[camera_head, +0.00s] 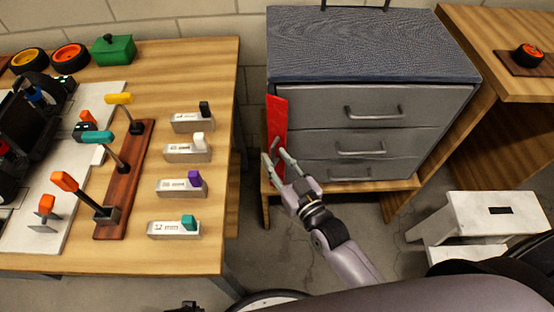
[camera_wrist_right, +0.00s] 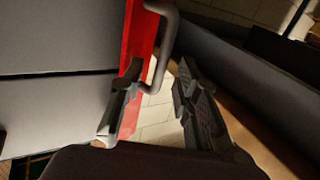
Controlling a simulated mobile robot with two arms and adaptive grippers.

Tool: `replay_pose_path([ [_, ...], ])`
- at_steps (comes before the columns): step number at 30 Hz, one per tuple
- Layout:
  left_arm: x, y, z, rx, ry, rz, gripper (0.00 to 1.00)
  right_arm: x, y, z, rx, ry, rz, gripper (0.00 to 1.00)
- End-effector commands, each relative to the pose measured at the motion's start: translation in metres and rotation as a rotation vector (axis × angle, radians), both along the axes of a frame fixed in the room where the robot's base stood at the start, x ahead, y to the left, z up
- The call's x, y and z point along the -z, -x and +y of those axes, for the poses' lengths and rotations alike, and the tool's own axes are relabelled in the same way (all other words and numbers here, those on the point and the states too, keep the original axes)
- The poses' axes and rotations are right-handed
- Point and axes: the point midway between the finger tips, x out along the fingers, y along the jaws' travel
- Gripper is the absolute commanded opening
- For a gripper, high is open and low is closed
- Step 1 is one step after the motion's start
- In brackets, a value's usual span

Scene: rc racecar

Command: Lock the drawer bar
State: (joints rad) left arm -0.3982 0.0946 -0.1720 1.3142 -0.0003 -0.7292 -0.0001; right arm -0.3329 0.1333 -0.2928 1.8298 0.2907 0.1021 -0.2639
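The red drawer bar (camera_head: 277,112) stands upright along the left front edge of the grey drawer cabinet (camera_head: 340,97). In the right wrist view the red bar (camera_wrist_right: 139,40) carries a grey loop handle (camera_wrist_right: 169,38). My right gripper (camera_head: 275,160) is at the lower part of the bar in the head view. Its fingers are apart in the right wrist view (camera_wrist_right: 158,100), with the handle's lower end between or just beyond them. I cannot tell whether a finger touches the bar. All the drawers look closed. My left gripper is not in view.
A wooden workbench (camera_head: 215,90) with tools, grey labelled blocks and wheels stands on the left. A white step stool (camera_head: 495,217) is on the floor at right. Another wooden table (camera_head: 470,30) stands right of the cabinet. A floor gap separates workbench and cabinet.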

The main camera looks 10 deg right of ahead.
Motion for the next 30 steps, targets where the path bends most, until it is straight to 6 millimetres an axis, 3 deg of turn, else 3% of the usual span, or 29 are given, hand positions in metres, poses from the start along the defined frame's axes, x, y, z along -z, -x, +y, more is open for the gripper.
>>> replay_pose_path([
  [9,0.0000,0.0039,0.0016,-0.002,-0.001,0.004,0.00,0.0003,-0.0020,0.0008,0.000,0.000,0.001,0.29],
  [22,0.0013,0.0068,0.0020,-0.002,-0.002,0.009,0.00,0.0002,-0.0018,0.0006,0.000,0.000,0.001,0.00],
  [30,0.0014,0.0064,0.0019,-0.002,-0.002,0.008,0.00,0.0002,-0.0018,0.0005,0.000,0.000,0.001,0.00],
])
